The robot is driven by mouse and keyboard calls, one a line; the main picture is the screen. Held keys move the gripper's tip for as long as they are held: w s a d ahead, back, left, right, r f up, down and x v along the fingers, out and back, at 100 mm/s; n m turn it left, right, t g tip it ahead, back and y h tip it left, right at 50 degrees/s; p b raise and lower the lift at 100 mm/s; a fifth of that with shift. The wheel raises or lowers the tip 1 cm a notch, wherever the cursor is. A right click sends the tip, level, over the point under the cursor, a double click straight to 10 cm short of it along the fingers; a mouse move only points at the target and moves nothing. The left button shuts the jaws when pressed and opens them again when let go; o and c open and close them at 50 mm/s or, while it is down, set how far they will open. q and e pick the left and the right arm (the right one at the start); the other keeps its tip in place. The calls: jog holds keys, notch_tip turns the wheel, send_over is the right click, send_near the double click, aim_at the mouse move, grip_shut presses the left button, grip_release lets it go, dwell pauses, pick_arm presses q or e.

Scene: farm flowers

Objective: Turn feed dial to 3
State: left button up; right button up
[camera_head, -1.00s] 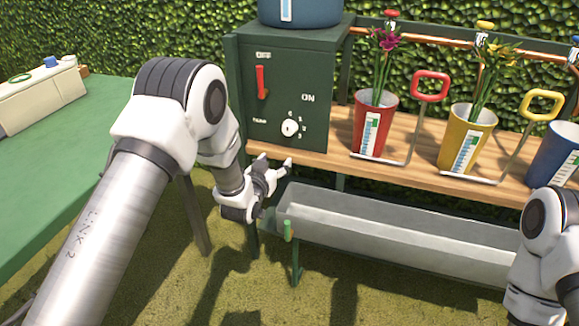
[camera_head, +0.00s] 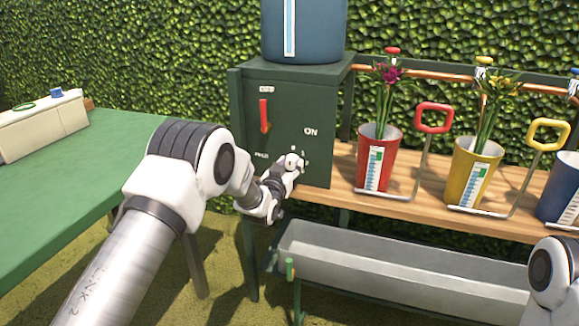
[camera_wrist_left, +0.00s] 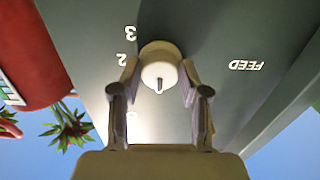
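The feed dial is a round white knob on the front of the dark green box (camera_head: 318,150). In the left wrist view the dial (camera_wrist_left: 158,64) faces me, its mark pointing down in the picture, away from the upside-down 3. My left gripper (camera_head: 296,165) is at the dial. In the left wrist view its fingers (camera_wrist_left: 160,78) stand on either side of the knob, apart enough to leave narrow gaps. My right gripper is out of view; only part of that arm shows at lower right.
A red lever (camera_head: 264,116) is on the box above left of the dial. A red pot (camera_head: 376,158) and a yellow pot (camera_head: 471,172) stand on the wooden shelf to the right. A grey trough (camera_head: 400,265) lies below. A green table (camera_head: 70,160) is at left.

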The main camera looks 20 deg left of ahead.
pick_arm(q)
jog(key=c, duration=0.4)
jog(key=shift+c, duration=0.2)
